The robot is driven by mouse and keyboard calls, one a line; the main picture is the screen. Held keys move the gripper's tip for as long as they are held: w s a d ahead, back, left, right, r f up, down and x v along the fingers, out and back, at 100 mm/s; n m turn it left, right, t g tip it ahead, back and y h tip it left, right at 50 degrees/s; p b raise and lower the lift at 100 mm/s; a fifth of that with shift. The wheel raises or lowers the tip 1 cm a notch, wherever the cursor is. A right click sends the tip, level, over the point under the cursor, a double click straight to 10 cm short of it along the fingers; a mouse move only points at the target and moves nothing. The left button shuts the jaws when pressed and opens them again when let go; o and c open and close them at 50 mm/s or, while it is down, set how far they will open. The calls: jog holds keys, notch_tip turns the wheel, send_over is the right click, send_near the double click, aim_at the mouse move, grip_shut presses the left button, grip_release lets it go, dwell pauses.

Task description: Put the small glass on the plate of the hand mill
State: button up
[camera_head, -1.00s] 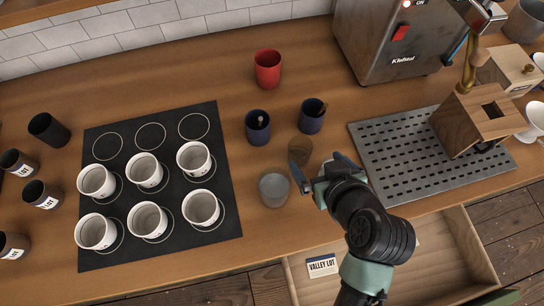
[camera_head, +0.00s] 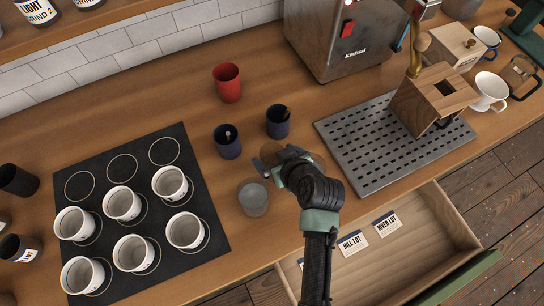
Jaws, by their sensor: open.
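A small clear glass (camera_head: 253,199) stands on the wooden counter, right of the black mat. A brownish glass (camera_head: 270,151) stands behind it, mostly hidden by my gripper (camera_head: 273,163). My gripper is open, low over the counter at the brownish glass; I cannot tell whether it touches it. Two wooden mill-like bodies are at the right: a box with a square hole (camera_head: 428,98) on a slotted metal tray (camera_head: 365,145), and a box with a knob (camera_head: 455,47) behind. A green-based stand (camera_head: 524,34) is cut off at the far right. I cannot tell which is the hand mill.
Two dark blue cups (camera_head: 228,142) and a red cup (camera_head: 228,83) stand behind my gripper. Several white cups stand on the black mat (camera_head: 122,167). A steel machine (camera_head: 338,40) is at the back. An open drawer (camera_head: 440,222) with labelled cards juts out below the counter's front edge.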

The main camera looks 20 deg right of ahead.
jog(key=shift+x, duration=1.25)
jog(key=c, duration=1.4)
jog(key=shift+r, duration=0.15)
jog(key=shift+c, duration=0.8)
